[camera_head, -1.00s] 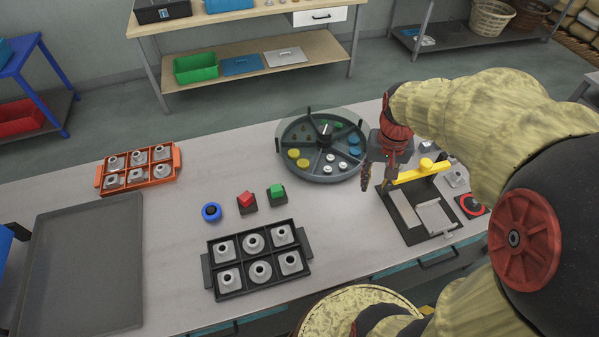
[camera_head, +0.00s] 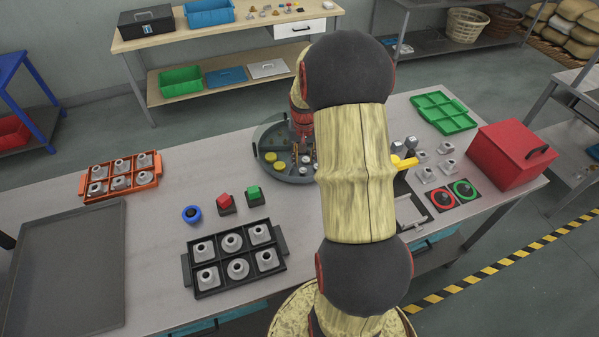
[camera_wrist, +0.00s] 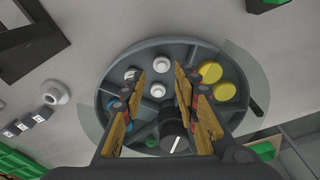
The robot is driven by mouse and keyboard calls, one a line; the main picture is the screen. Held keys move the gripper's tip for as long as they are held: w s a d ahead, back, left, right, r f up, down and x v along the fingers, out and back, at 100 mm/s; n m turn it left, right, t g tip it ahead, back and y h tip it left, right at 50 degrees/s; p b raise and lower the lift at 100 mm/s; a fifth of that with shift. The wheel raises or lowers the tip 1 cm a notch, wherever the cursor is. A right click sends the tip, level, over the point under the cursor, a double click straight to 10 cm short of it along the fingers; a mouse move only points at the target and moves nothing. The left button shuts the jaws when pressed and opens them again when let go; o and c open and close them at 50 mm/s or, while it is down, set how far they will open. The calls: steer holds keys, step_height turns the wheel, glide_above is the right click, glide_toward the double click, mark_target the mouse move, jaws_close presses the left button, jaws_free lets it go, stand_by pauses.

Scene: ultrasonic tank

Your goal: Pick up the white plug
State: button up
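Small white plugs sit in one compartment of the round grey divided tray (camera_wrist: 113,60). In the wrist view, one white plug (camera_wrist: 162,64) is ahead between the fingertips, another (camera_wrist: 157,90) is nearer, and a third (camera_wrist: 131,73) is beside the left finger. My gripper (camera_wrist: 161,76) is open above the tray, its two fingers apart with nothing held. In the head view my gripper (camera_head: 303,140) is over the tray (camera_head: 268,137), and my arm hides the tray's right side. The gap between fingertips and plugs is hard to judge.
Yellow discs (camera_wrist: 224,91) fill a neighbouring compartment, and a black central knob (camera_wrist: 174,135) stands between the fingers' bases. A transparent cover (camera_wrist: 252,80) edges the tray. Red (camera_head: 225,201) and green (camera_head: 254,194) buttons and a black fixture tray (camera_head: 282,244) stand nearer.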

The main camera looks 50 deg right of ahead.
mark_target(303, 169)
steer(key=f, duration=0.3)
steer(key=f+b, duration=0.1)
steer(key=f, duration=0.1)
steer(key=shift+w+d+f, duration=0.2)
steer(key=shift+w+f, duration=0.1)
steer(key=shift+w, duration=0.05)
steer(key=c, duration=0.3)
steer(key=shift+c, duration=1)
steer(key=shift+r, duration=0.1)
